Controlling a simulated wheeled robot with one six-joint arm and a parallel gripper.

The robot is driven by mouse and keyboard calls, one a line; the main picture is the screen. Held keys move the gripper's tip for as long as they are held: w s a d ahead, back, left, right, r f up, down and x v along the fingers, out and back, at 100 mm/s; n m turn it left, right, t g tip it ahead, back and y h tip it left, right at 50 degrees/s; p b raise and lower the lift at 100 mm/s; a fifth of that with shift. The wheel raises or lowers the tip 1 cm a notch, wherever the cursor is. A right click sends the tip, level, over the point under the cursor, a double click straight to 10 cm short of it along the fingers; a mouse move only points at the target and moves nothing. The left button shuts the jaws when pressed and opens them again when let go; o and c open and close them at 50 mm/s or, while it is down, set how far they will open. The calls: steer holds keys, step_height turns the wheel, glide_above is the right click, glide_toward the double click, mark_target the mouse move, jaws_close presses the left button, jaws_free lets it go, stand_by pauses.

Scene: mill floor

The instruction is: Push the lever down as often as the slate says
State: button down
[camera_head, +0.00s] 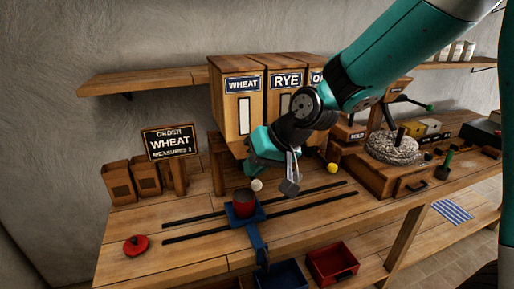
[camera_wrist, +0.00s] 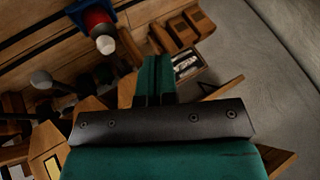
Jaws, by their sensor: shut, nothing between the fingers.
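The slate (camera_head: 170,141) stands at the left of the bench and reads ORDER, WHEAT, MEASURES; its number is too small to read surely. The WHEAT bin (camera_head: 231,108) stands left of the RYE bin (camera_head: 281,92). A white lever knob (camera_head: 257,185) sticks out below the WHEAT bin, above a red cup (camera_head: 244,203) on a blue carriage (camera_head: 246,218).
A yellow knob (camera_head: 332,168) is to the right of my gripper. Dark rails (camera_head: 310,195) run along the bench. A red disc (camera_head: 136,245) lies at the front left. Small wooden boxes (camera_head: 147,177) stand below the slate. A millstone (camera_head: 394,149) stands on the right.

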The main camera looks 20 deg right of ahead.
steer(key=w+d+r+m+t+p, duration=0.2)
steer(key=w+d+p, duration=0.2)
steer(key=w, duration=0.4)
steer(key=shift+w+r+m, duration=0.15)
steer(key=shift+r+m, duration=0.1)
steer(key=shift+m, duration=0.05)
step_height(320, 180, down, 9)
steer(key=b, duration=0.6)
steer(key=shift+r+b, duration=0.1)
steer(key=shift+b, duration=0.3)
stand_by(1.2)
steer(key=shift+f+b, duration=0.4)
